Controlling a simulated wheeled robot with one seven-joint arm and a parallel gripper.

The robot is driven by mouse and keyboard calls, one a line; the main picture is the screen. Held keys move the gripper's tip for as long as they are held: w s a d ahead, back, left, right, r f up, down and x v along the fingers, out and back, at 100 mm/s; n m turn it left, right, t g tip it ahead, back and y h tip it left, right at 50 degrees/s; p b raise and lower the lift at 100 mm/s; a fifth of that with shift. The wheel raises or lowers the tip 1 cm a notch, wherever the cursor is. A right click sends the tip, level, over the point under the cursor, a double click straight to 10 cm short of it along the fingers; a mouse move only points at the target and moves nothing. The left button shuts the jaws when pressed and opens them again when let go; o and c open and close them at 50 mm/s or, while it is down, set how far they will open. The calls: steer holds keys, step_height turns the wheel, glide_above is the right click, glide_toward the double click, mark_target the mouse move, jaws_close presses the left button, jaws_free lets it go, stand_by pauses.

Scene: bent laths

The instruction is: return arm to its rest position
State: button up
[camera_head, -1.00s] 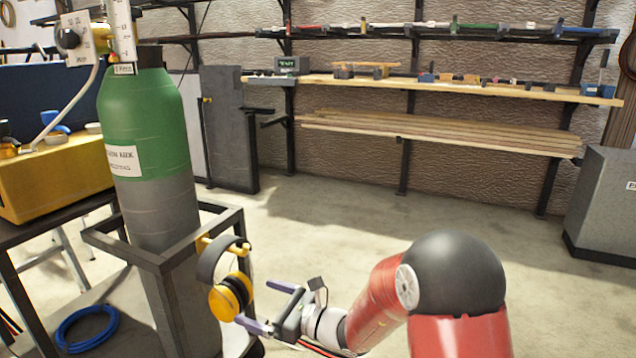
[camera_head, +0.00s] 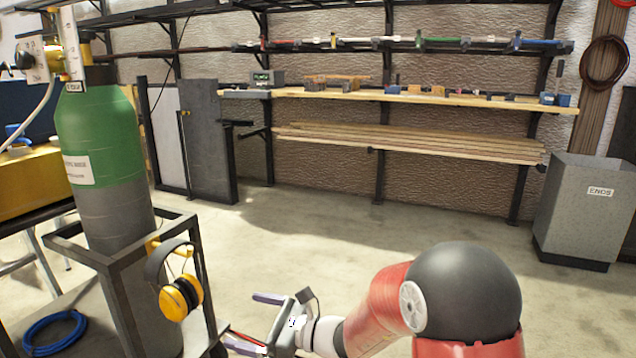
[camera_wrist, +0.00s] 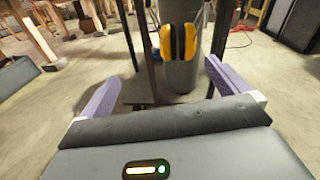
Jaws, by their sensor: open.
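My gripper (camera_head: 262,323) is in the lower middle of the head view, at the end of my red arm. Its two purple fingers are spread apart with nothing between them. It is open in the wrist view too (camera_wrist: 158,88), with a finger at each side. Yellow ear muffs (camera_head: 180,297) hang on the cylinder cart (camera_head: 120,262), to the left of my gripper and apart from it. In the wrist view the ear muffs (camera_wrist: 179,42) show ahead, beyond the fingers.
A green and grey gas cylinder (camera_head: 100,130) stands in the cart at left. A blue hose (camera_head: 55,332) lies low on it. Long laths (camera_head: 410,143) lie on a wall rack below a shelf (camera_head: 420,98). A grey bin (camera_head: 590,212) stands at right. The middle floor is clear.

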steer(key=s+d+r+n+g+h+p, duration=0.1)
steer(key=s+d+r+n+g+h, duration=0.15)
steer(key=s+n, duration=0.4)
steer(key=s+d+r+n+g+h+p, duration=0.1)
steer(key=s+d+r+n+g+h, duration=0.15)
steer(key=s+d+r+n, duration=0.35)
steer(key=s+d+r+n+t+h+p, duration=0.1)
steer(key=s+d+h, duration=0.4)
steer(key=d, duration=0.5)
steer(key=s+d+r+n+t+h+p, duration=0.1)
steer(key=s+d+n+t+h, duration=0.3)
steer(key=d, duration=0.6)
steer(key=s+n+h+p, duration=0.1)
steer(key=n+h, duration=0.1)
steer(key=shift+s+r+t+h, duration=0.25)
steer(key=shift+s+t+h, duration=0.05)
steer(key=shift+s, duration=0.1)
steer(key=shift+n, duration=0.25)
